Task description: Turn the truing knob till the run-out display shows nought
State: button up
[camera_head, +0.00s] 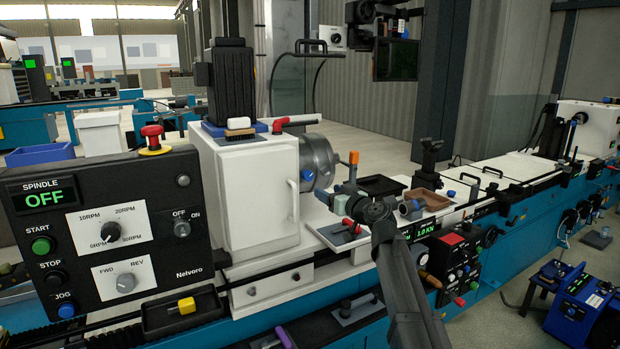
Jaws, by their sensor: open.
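My arm reaches up from the bottom right, and my gripper (337,199) is in front of the grey chuck (321,155), above the machine bed. It is small and partly lost against the parts behind it; I see nothing clearly held. I cannot tell which knob is the truing knob. A blue knob (307,175) sits at the chuck face, left of my gripper. A small green-lit display (424,229) right of my arm seems to read "1.0 KN". No display reading run-out is clearly visible.
The spindle panel (107,232) at left reads OFF and carries dials and buttons. The white headstock (245,190) stands beside it. A white plate with a red-handled tool (346,236), a brown tray (427,199) and a black tray (380,186) lie near my arm.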

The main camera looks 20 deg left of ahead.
aim_at(309, 176)
jog(key=w+a, duration=0.3)
jog(key=w+a+n, duration=0.1)
jog(key=w+a, duration=0.2)
jog(key=w, duration=0.1)
jog(key=w+a+n, duration=0.1)
jog(key=w+a, duration=0.2)
jog(key=shift+w+a+r+t, duration=0.1)
jog(key=shift+w+r+t, duration=0.1)
jog(key=shift+r+t, duration=0.1)
jog(key=shift+c, duration=0.4)
jog(key=c, duration=1)
jog(key=shift+o, duration=0.2)
jog(key=shift+m, duration=1.3)
